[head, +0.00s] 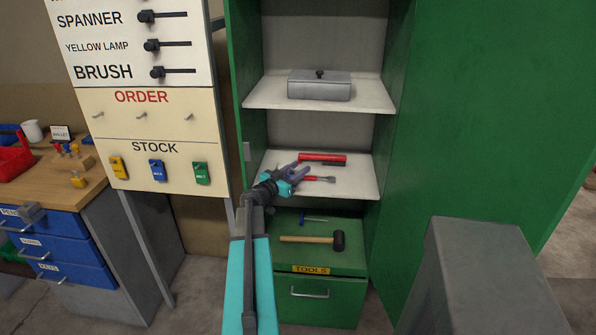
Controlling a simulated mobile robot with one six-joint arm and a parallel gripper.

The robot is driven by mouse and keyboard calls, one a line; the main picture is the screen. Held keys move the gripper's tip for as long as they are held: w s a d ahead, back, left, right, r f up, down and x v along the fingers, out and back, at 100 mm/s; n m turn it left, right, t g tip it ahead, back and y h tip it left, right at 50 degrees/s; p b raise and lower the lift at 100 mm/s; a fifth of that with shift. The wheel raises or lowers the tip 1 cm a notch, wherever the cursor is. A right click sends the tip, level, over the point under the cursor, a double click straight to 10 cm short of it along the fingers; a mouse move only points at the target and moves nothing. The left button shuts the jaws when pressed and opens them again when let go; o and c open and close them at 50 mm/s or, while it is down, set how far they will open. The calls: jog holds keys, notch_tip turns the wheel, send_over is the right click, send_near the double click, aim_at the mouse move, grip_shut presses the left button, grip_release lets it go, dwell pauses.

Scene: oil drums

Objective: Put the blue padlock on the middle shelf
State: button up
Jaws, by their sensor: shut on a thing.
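The middle shelf (352,186) is the white shelf inside the green cabinet. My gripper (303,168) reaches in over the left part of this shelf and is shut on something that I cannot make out. A red-handled tool (319,179) lies right at its fingertips; I cannot tell whether they touch. A red tool (322,157) lies behind it on the shelf.
A grey metal box (320,86) stands on the upper shelf. A mallet (312,239) and a small blue-handled tool (314,219) lie on the bottom level above the TOOLS drawer (310,292). The ORDER hooks (141,115) are bare. A workbench (55,185) stands at left.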

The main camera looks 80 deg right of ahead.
jog(key=o, duration=1.2)
jog(key=shift+r+p, duration=0.2)
jog(key=shift+p, duration=0.25)
jog(key=b+v, duration=0.3)
jog(key=v, duration=0.9)
jog(key=shift+b, duration=0.3)
